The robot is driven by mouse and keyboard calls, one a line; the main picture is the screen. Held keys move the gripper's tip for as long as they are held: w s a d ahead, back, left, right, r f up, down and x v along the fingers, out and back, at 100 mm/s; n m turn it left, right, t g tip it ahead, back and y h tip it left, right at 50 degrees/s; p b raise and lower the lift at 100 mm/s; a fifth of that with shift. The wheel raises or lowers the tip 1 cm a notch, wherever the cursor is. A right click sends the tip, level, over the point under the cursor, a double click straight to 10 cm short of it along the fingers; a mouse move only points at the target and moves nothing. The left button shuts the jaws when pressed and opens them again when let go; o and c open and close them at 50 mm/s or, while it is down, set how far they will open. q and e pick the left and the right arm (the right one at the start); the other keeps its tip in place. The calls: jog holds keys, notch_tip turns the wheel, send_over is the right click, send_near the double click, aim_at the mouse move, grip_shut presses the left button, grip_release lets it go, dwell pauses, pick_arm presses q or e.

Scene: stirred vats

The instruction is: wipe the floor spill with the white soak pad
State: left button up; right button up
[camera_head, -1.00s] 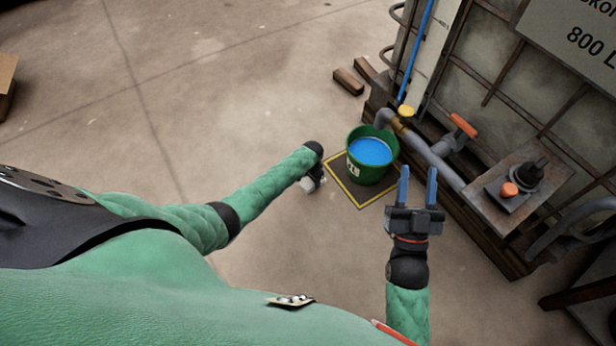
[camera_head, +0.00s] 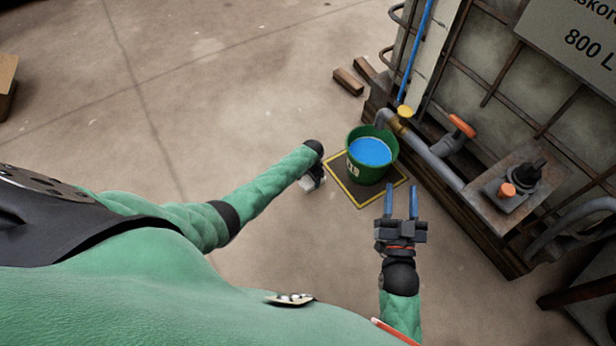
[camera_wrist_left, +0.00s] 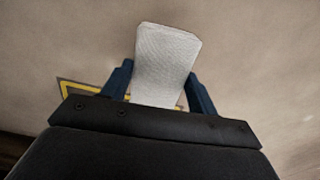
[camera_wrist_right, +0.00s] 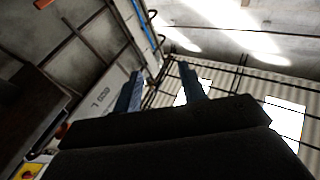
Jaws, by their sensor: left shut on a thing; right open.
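The white soak pad (camera_wrist_left: 166,65) is between the two blue fingers of my left gripper (camera_wrist_left: 160,88) in the left wrist view, with pale floor beyond it. In the head view the pad is a small white patch (camera_head: 309,184) beside my left gripper (camera_head: 316,179), just left of the yellow-edged mat. My left gripper is shut on the pad. My right gripper (camera_head: 401,190) is open and empty, in front of the green bucket. In the right wrist view its fingers (camera_wrist_right: 163,88) have nothing between them. I cannot make out a floor spill in any view.
The green bucket (camera_head: 370,171) of blue liquid stands on the yellow-edged mat (camera_head: 355,198). The caged tank (camera_head: 535,85), its grey pipe (camera_head: 436,160) and orange-handled valve (camera_head: 461,126) bound the right side. Wooden blocks (camera_head: 348,82) lie behind. The floor to the left is open.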

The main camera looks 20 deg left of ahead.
pick_arm(q)
jog(key=shift+r, duration=0.25)
jog(key=shift+r+p, duration=0.15)
jog(key=shift+p, duration=0.2)
jog(key=shift+r, duration=0.25)
jog(key=shift+r+p, duration=0.2)
jog(key=shift+p, duration=0.25)
jog(key=shift+r, duration=0.2)
jog(key=shift+r+p, duration=0.1)
jog(key=shift+p, duration=0.2)
pick_arm(e)
jog(key=s+f+g+h, duration=0.1)
jog(key=s+f+g, duration=0.2)
jog(key=f, duration=0.9)
jog(key=s+f+g, duration=0.4)
jog(key=f+g, duration=0.1)
jog(key=f, duration=0.7)
jog(key=shift+f+g+h, duration=0.4)
jog(key=shift+d, duration=0.1)
